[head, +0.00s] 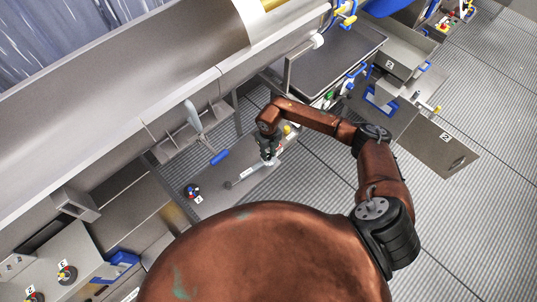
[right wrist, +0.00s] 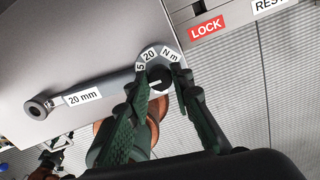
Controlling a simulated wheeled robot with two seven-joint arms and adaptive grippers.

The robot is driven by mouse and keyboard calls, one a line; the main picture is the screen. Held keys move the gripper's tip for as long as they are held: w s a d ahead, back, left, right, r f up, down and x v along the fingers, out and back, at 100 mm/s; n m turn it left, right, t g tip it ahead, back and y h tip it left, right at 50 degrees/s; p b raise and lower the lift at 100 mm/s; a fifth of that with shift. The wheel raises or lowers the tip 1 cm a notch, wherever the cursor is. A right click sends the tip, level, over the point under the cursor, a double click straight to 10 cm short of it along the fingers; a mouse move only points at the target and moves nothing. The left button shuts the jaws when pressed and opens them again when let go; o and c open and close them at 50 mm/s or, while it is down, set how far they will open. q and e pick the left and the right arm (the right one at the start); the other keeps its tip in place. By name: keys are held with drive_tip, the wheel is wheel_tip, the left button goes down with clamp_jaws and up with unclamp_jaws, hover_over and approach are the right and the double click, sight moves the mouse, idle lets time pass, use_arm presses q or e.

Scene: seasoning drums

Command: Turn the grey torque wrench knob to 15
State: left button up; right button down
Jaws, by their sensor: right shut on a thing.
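The torque wrench (right wrist: 90,90) is grey with a "20 mm" label and a ring at its far left end. It lies on a grey panel and also shows in the head view (head: 246,172). Its knob (right wrist: 156,74) is round, with a short white mark, at the wrench's right end. Labels around it read "20" and "N m"; another shows a 5, its full number unclear. My right gripper (right wrist: 158,84) is shut on the knob, one dark green finger on each side, partly hiding it. In the head view my right gripper (head: 269,158) is over the wrench's right end. My left gripper is not in view.
A red "LOCK" label (right wrist: 206,28) is on the panel beside the knob. Ribbed floor (head: 320,180) lies open to the right.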

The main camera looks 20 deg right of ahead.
drive_tip(key=m, duration=0.5)
drive_tip(key=shift+m, duration=0.3)
idle(0.4)
idle(0.4)
drive_tip(key=c, duration=1.7)
unclamp_jaws()
wheel_tip(320, 180, up, 12)
drive_tip(key=shift+r, duration=0.1)
